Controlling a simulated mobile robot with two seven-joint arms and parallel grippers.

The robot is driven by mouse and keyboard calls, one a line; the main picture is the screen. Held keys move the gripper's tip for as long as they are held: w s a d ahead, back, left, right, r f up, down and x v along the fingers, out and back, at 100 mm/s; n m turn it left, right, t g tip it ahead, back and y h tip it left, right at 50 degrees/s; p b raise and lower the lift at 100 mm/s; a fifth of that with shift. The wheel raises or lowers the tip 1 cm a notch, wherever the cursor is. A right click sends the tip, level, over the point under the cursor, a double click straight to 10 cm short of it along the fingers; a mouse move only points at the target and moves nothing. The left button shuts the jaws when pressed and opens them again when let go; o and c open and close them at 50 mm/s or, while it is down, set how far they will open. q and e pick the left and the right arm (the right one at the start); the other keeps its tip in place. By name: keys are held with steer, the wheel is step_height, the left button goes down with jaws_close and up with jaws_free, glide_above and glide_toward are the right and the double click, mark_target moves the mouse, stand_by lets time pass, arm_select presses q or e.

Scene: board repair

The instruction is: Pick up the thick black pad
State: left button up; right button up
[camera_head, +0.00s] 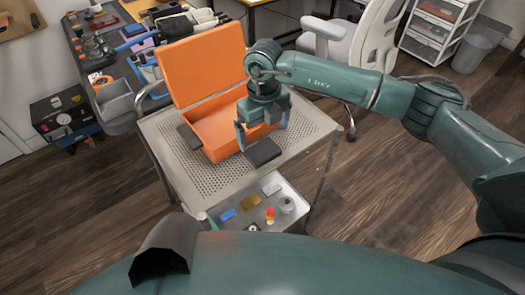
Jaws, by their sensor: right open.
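A thick black pad (263,153) lies on the perforated metal cart top, just in front of the open orange case. My right gripper (262,137) points down over this pad, with its fingers spread wide. One finger is near the pad's left side and the other near its back right. I cannot tell whether the fingertips touch it or are still above it. A second dark pad (188,137) lies on the cart top to the left of the case. My left gripper is not in view.
The orange case (212,151) stands open on the cart (198,178), close behind the gripper. A pulled-out drawer (240,208) below holds several small coloured items. A cluttered bench (125,65) is at the back left and an office chair (365,45) behind. The cart's front left is bare.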

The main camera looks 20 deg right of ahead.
mark_target(263, 151)
steer(key=shift+s+a+f, duration=0.15)
steer(key=shift+s+f, duration=0.05)
steer(key=shift+f, duration=1.2)
steer(key=shift+s+a+f, duration=0.1)
steer(key=shift+s+f, duration=0.05)
steer(key=shift+f, duration=1.2)
steer(key=shift+c, duration=0.2)
steer(key=shift+r, duration=0.1)
steer(key=c, duration=1.2)
